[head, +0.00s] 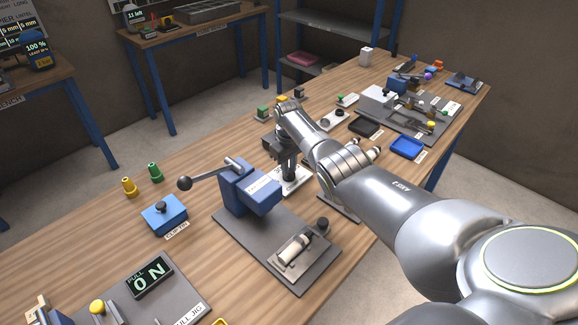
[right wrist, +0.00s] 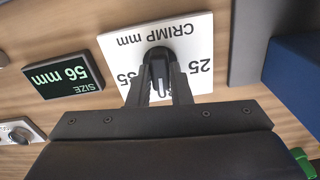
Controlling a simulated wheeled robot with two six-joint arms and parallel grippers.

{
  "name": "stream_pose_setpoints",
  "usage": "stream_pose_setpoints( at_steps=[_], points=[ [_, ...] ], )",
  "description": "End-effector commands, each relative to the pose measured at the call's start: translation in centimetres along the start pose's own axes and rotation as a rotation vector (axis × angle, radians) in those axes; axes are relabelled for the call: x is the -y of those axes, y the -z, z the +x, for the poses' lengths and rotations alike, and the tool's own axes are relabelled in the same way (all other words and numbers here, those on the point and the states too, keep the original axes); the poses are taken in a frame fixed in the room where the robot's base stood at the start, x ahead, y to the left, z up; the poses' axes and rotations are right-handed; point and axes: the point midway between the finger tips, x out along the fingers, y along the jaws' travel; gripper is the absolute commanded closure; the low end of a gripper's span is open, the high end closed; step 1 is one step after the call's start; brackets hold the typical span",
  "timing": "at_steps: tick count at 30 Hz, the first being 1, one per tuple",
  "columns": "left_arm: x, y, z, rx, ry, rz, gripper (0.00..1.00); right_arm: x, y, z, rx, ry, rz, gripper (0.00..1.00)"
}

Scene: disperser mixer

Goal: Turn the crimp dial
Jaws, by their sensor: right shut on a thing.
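The crimp dial (right wrist: 157,60) is a dark knob on a white plate (right wrist: 120,45) marked "CRIMP mm", upside down in the right wrist view. A pale line shows on the knob, pointing down in that picture. My right gripper (right wrist: 158,82) is shut on the knob, one finger on each side. In the head view my right gripper (head: 287,168) points down at the white dial plate (head: 300,183), behind the blue crank press. A size display (right wrist: 62,77) beside the plate reads 56 mm. Part of the scale is hidden by my fingers. My left gripper is not in view.
The blue crank press (head: 243,188) stands close to the dial, on a grey baseplate (head: 245,245). A blue clip-on block (head: 164,216) sits at left. A blue tray (head: 407,146) lies farther back.

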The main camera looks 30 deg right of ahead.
Motion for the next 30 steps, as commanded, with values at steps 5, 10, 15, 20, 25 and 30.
stream_pose_setpoints(
  at_steps=[5, 10, 15, 20, 25, 30],
  points=[
    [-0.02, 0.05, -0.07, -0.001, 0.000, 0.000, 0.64, -0.04, 0.08, -0.15, -0.002, -0.002, -0.068, 1.00],
    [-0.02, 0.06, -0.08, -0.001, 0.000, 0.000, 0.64, -0.04, 0.10, -0.15, -0.003, -0.002, -0.101, 1.00],
    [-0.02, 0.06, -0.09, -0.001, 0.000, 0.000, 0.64, -0.04, 0.11, -0.16, -0.003, -0.002, -0.111, 1.00],
    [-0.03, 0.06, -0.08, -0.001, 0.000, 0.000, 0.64, -0.05, 0.12, -0.17, -0.003, -0.002, -0.111, 1.00],
    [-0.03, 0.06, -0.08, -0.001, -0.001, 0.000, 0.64, -0.05, 0.12, -0.17, -0.004, -0.002, -0.110, 0.77],
    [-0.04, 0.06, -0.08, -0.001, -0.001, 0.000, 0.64, -0.03, 0.08, -0.11, -0.002, -0.001, -0.110, 0.60]
  ],
)
